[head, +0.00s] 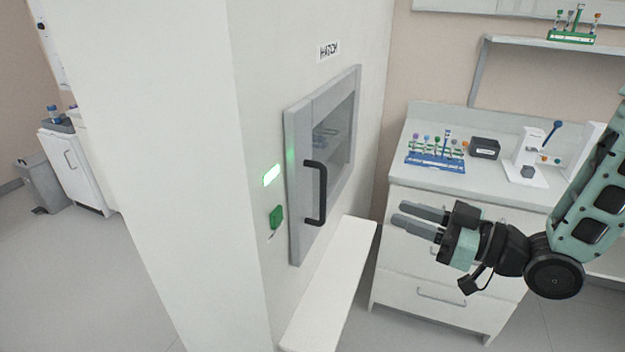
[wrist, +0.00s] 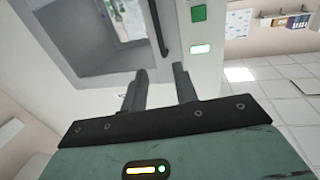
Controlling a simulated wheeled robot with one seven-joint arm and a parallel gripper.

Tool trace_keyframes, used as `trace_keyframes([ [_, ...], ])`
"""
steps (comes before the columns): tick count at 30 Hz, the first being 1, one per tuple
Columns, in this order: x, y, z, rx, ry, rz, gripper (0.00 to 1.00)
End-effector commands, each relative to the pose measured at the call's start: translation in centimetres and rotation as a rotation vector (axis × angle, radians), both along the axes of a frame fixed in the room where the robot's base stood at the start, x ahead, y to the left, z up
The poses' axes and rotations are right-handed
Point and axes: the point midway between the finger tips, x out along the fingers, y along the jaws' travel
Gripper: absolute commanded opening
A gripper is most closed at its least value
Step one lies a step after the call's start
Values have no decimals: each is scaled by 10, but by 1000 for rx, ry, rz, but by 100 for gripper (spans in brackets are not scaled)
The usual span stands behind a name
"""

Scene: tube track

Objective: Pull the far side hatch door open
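The hatch door (head: 300,185) is a grey framed door with a window, set in the white wall and looking shut. Its black vertical bar handle (head: 316,193) is near the door's left edge. In the wrist view the door (wrist: 85,50) and handle (wrist: 158,28) show beyond the fingers. My gripper (head: 405,222) is to the right of the handle, apart from it, with its fingers pointing left toward the hatch. In the wrist view my gripper (wrist: 160,85) has its two fingers spread, with nothing between them.
A white ledge (head: 335,285) juts out below the hatch. A green light (head: 271,175) and a green button (head: 276,216) are left of the door. A counter (head: 480,180) with a blue tube rack (head: 435,160) stands behind my gripper.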

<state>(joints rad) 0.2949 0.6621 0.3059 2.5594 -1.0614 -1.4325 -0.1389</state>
Motion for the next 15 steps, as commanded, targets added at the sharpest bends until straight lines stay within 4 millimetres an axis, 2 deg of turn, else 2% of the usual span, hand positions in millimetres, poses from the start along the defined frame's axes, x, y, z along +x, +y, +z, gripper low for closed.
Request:
trace_keyframes([
  [11,13,21,-7,0,-8,3,29],
  [13,15,27,-5,2,-8,3,29],
  [15,24,42,2,4,-1,6,29],
])
